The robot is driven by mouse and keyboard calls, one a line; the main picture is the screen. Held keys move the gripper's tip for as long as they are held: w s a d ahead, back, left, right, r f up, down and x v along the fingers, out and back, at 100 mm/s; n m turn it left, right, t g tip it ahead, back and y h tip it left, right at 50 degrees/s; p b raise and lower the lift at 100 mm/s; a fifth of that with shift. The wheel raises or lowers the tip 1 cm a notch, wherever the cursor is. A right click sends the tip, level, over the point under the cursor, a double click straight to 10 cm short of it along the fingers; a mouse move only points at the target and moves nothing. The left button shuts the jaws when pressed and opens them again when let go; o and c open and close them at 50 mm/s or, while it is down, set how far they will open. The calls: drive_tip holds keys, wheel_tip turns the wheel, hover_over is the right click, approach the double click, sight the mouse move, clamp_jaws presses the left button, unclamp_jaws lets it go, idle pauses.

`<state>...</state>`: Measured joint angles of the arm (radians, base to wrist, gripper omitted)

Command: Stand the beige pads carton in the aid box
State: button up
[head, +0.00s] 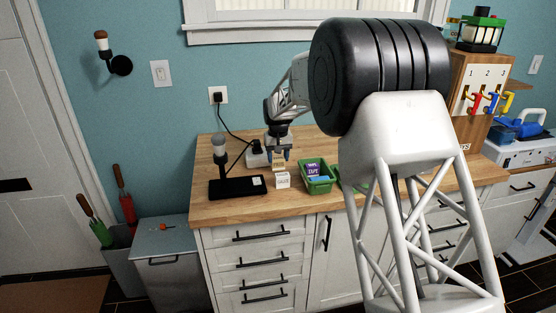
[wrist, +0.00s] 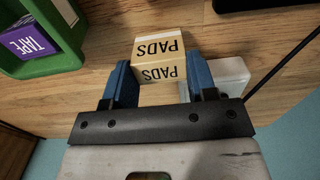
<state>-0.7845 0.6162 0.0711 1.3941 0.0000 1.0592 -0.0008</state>
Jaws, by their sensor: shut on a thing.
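The beige pads carton (wrist: 158,74) is between the two blue fingers of my gripper (wrist: 161,88), which is shut on it. Two faces marked PADS show in the wrist view. In the head view my gripper (head: 279,160) points down over the counter, with the small pale carton (head: 283,181) at its fingertips. I cannot tell whether the carton touches the counter. The green aid box (head: 321,187) stands just right of it, open at the top, holding a purple tape carton (head: 313,170) and something blue. In the wrist view the aid box (wrist: 52,62) is at the upper left.
A black stand (head: 236,188) with an upright grey-white piece is left of the carton. A white plug block (head: 258,158) and black cord lie behind it. My arm hides the counter right of the aid box. Bare wood (head: 225,213) shows along the front left edge.

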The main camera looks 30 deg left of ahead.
sight(278, 158)
drive_tip(key=shift+r, duration=2)
drive_tip(key=shift+d, duration=0.1)
drive_tip(key=w+d+r, duration=0.1)
drive_tip(key=d+r, duration=0.2)
drive_tip(key=d, duration=0.4)
drive_tip(key=w+d+r, duration=0.1)
drive_tip(key=d+r, duration=0.2)
drive_tip(key=d, duration=0.5)
drive_tip(key=shift+r, duration=0.25)
drive_tip(key=shift+a+f, duration=0.1)
drive_tip(key=shift+f, duration=0.1)
drive_tip(key=shift+f, duration=2)
drive_tip(key=shift+f, duration=2.15)
